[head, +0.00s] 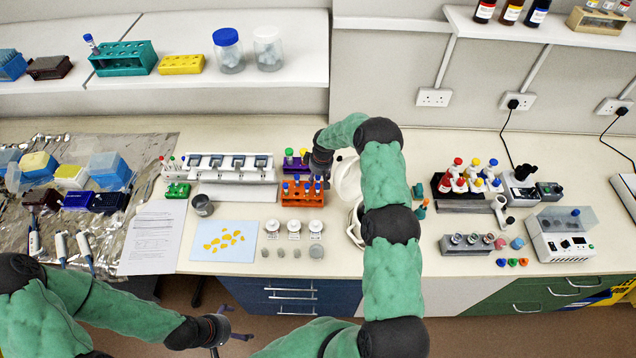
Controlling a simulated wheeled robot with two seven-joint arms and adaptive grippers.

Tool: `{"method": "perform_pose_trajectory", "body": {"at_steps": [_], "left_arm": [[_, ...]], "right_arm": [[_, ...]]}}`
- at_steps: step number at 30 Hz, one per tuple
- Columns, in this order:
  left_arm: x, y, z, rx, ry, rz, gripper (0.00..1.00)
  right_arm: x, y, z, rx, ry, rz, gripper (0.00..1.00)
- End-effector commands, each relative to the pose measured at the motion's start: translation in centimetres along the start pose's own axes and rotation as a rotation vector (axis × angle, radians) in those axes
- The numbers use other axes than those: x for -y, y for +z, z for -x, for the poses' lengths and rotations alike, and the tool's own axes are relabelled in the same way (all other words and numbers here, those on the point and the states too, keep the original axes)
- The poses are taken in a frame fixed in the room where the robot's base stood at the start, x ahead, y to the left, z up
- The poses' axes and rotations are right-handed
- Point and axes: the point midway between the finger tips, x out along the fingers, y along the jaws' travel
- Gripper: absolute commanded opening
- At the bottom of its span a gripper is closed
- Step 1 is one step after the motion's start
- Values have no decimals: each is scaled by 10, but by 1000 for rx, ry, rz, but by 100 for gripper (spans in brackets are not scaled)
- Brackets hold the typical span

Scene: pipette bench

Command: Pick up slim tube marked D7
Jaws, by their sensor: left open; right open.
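No marking D7 is legible at this size, so I cannot tell which tube bears it. Tubes with blue and other caps stand in an orange rack (302,199) at mid-bench. My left gripper (230,335) is open and empty, low in front of the bench.
A white multi-slot device (230,167) stands left of the racks. White-lidded jars (294,229) and a light blue mat (224,242) with yellow pieces lie in front. My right arm partly covers a white container (347,180). A capped-bottle rack (468,185) stands right.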

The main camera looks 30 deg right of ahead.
Motion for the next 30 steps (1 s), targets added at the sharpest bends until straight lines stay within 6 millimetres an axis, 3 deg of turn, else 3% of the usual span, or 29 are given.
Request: {"method": "perform_pose_trajectory", "body": {"at_steps": [5,10,23,30], "left_arm": [[0,0,0,0,0,0,100],[0,0,0,0,0,0,100],[0,0,1,0,0,0,100],[-4,0,11,0,0,0,100]], "right_arm": [[0,0,0,0,0,0,49],[0,0,0,0,0,0,5],[0,-1,4,-1,1,1,4],[0,-7,40,-3,2,2,4]]}}
